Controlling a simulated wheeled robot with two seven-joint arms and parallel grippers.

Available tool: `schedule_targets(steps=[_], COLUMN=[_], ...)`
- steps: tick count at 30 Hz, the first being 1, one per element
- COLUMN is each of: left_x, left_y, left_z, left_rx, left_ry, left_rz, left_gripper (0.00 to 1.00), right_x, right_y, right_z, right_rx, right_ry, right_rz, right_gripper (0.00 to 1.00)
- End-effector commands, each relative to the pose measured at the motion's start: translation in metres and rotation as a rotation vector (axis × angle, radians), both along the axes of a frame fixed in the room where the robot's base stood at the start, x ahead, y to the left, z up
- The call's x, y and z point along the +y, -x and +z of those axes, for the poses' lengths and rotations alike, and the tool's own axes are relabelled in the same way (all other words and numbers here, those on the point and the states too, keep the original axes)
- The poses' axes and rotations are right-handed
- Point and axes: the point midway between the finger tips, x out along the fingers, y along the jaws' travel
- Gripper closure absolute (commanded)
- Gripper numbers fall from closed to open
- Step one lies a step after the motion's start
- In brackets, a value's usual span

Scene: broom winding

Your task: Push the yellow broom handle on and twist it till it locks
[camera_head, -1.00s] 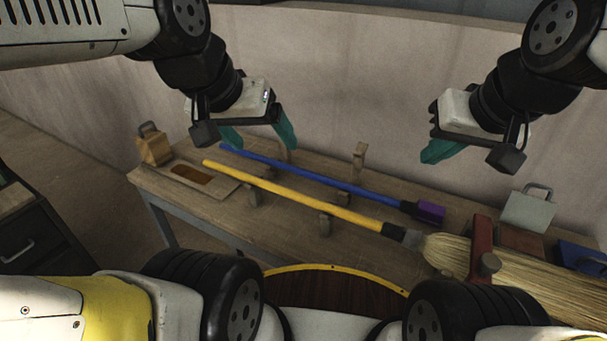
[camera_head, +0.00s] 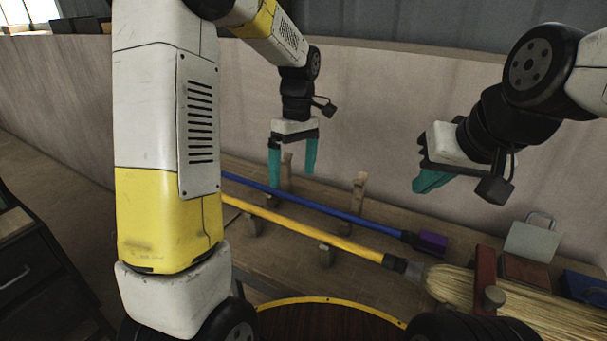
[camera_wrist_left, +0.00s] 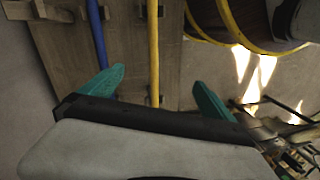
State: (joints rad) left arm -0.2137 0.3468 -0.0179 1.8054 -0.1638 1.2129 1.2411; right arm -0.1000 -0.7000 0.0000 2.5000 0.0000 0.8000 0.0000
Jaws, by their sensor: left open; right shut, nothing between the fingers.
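The yellow broom handle (camera_head: 310,229) lies on low wooden supports on the bench, its right end at the dark socket of the straw broom head (camera_head: 455,285). Whether it is seated there I cannot tell. My left gripper (camera_head: 293,172) is open and empty, pointing down above the bench, near the blue handle in the head view. In the left wrist view the yellow handle (camera_wrist_left: 154,50) runs between the open teal fingers (camera_wrist_left: 155,85), apart from them. My right gripper (camera_head: 425,186) is shut and empty, above the bench's right part. My left arm hides the yellow handle's left end in the head view.
A blue handle (camera_head: 320,210) with a purple end block (camera_head: 432,243) lies behind the yellow one. A red clamp (camera_head: 484,275) stands across the broom head. Wooden posts (camera_head: 359,188) rise behind the handles. A grey-green case (camera_head: 531,238) stands at the right.

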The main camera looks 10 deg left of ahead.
Motion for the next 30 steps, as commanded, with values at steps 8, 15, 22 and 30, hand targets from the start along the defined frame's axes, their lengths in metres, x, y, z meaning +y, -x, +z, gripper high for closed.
schedule_targets(steps=[8,15,22,30], left_x=[-0.014,-0.014,-0.010,-0.006], left_y=[-0.024,-0.024,-0.015,-0.005], left_z=[-0.052,-0.064,-0.087,-0.117], left_rx=[0.113,0.125,0.126,0.127], left_ry=[-0.131,-0.149,-0.148,-0.148], left_rz=[0.191,0.216,0.213,0.214], left_gripper=[0.00,0.00,0.00,0.00], right_x=[0.000,0.000,0.000,0.000], right_y=[0.000,0.000,0.000,0.000], right_z=[0.000,0.000,0.000,0.000], right_rx=[0.000,0.000,0.000,0.000], right_ry=[0.000,0.000,0.000,0.000], right_rz=[0.000,0.000,0.000,0.000], right_gripper=[1.00,1.00,1.00,1.00])
